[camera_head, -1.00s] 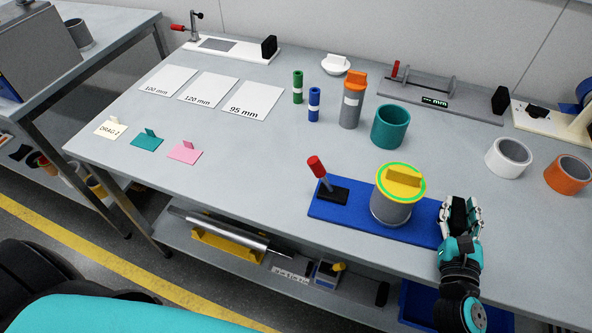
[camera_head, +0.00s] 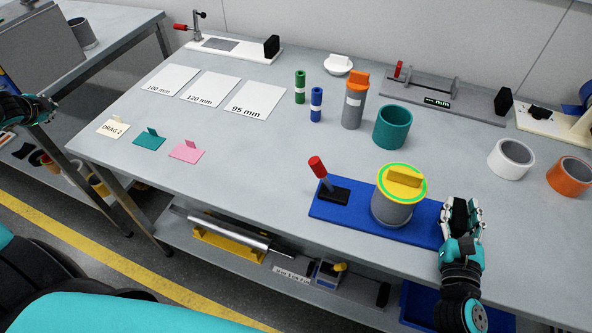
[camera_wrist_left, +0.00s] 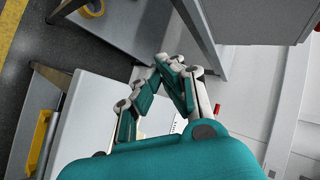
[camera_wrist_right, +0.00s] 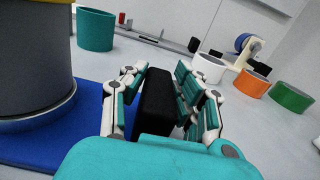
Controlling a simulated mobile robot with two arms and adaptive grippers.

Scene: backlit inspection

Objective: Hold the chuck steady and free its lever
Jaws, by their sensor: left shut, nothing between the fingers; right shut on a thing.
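The chuck is a blue base plate (camera_head: 335,211) near the table's front edge. Its lever, a red-handled stick (camera_head: 318,168) on a black foot, leans at the plate's left end. A grey cylinder (camera_head: 392,210) with a yellow and green top (camera_head: 402,180) stands upright on the plate. My right gripper (camera_head: 462,212) is shut on a black block (camera_wrist_right: 155,100) at the plate's right end. My left gripper (camera_head: 48,104) is shut and empty, far left of the chuck beside the side bench; its closed fingers show in the left wrist view (camera_wrist_left: 170,65).
A teal ring (camera_head: 392,128), a white ring (camera_head: 510,160) and an orange ring (camera_head: 568,175) stand behind and right of the chuck. White cards (camera_head: 207,87) and small signs (camera_head: 187,151) lie left. The table between the signs and lever is clear.

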